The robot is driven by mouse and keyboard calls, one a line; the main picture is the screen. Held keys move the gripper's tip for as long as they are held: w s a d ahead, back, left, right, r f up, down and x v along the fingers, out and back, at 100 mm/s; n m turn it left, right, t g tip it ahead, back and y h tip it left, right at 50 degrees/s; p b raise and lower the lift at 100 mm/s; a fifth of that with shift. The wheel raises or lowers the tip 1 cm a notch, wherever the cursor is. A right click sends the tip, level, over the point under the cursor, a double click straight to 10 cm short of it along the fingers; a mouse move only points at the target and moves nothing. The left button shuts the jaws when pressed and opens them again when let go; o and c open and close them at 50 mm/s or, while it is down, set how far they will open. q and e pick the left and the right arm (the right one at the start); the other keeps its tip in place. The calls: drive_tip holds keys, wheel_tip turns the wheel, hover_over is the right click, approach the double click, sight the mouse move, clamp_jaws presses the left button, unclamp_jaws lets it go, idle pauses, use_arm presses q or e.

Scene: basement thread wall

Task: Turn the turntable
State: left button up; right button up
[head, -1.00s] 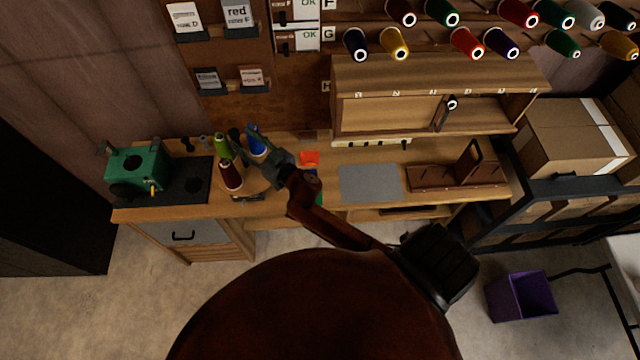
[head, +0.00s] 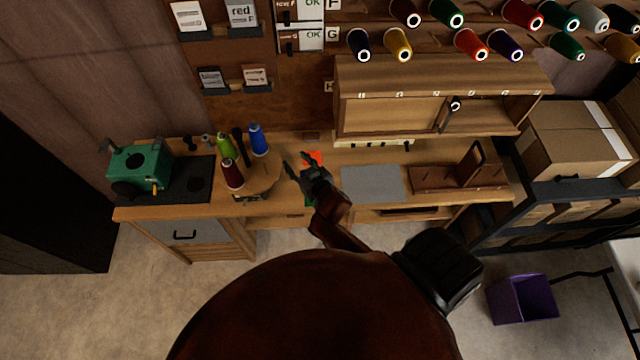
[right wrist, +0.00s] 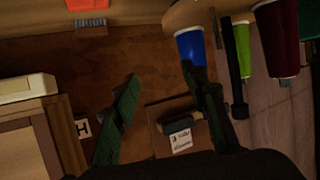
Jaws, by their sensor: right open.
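The turntable (head: 265,181) is a round wooden disc on the left part of the bench. A green spool (head: 227,146), a dark red spool (head: 232,175), a blue spool (head: 258,139) and a dark upright post (head: 240,146) stand on it. My right gripper (head: 298,160) is open and empty, just right of the turntable and apart from it. In the right wrist view, the turntable's edge (right wrist: 203,11) is at the top, and one finger overlaps the blue spool (right wrist: 188,46) in the picture. My left gripper is not in view.
A green machine (head: 140,167) stands on a black mat left of the turntable. An orange patch (head: 313,158) lies behind my right gripper. A grey mat (head: 373,183) and a brown wooden holder (head: 470,175) are to the right. A wooden cabinet (head: 430,75) stands behind.

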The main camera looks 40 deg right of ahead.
drive_tip(key=s+d+f+g, duration=0.1)
drive_tip(key=s+f, duration=0.1)
drive_tip(key=s, duration=0.1)
drive_tip(key=s+d+f+g, duration=0.1)
drive_tip(key=s+f, duration=0.1)
drive_tip(key=s+d+f+g, duration=0.1)
drive_tip(key=s+f, duration=0.1)
drive_tip(key=s, duration=0.1)
drive_tip(key=shift+s+d+f+g+h, duration=0.2)
drive_tip(key=shift+s+f+g+h, duration=0.1)
drive_tip(key=shift+h, duration=0.1)
drive_tip(key=shift+c, duration=0.3)
